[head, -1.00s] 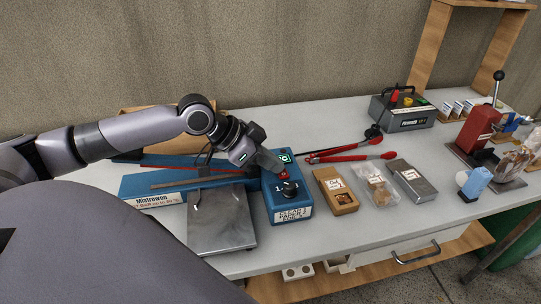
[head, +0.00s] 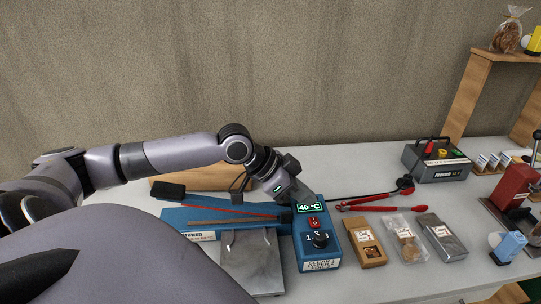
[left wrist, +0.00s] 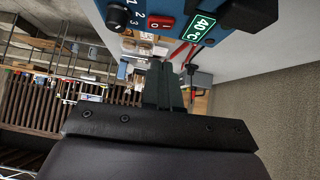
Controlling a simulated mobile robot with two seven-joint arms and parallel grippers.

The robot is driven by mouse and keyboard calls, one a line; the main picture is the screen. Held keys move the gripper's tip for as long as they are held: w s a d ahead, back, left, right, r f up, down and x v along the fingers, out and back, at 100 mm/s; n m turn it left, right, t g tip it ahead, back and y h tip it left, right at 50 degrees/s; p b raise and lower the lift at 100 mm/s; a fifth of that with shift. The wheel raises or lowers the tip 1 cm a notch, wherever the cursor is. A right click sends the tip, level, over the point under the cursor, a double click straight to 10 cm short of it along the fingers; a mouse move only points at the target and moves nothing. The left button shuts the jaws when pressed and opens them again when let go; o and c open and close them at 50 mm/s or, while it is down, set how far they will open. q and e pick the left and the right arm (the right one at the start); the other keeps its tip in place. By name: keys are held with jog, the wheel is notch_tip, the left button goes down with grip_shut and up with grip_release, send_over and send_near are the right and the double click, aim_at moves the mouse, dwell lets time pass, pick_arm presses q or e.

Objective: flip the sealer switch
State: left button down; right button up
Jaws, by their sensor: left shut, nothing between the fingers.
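The blue sealer (head: 333,262) stands on the table with a red rocker switch (head: 314,223), a black dial (head: 320,240) and a lit green display (head: 309,207) reading 40 °C. The switch also shows in the left wrist view (left wrist: 161,22), beside the display (left wrist: 203,25) and the dial (left wrist: 117,18). Which side of the switch is pressed is too small to tell. My left gripper (head: 304,196) is shut and empty, just behind the display and apart from the switch. Its closed fingers (left wrist: 162,72) show in the left wrist view. My right gripper is not in view.
A metal plate (head: 252,262) lies in front of the sealer's long bar. Red-handled tongs (head: 380,208), a brown box (head: 366,242), a clear bag (head: 406,240) and a grey packet (head: 441,238) lie to the right. A grey machine (head: 436,160) stands at the back right.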

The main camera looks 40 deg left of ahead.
pick_arm(q)
jog(key=v, duration=0.9)
jog(key=shift+a, duration=0.45)
jog(key=shift+w, duration=0.15)
dwell(0.3)
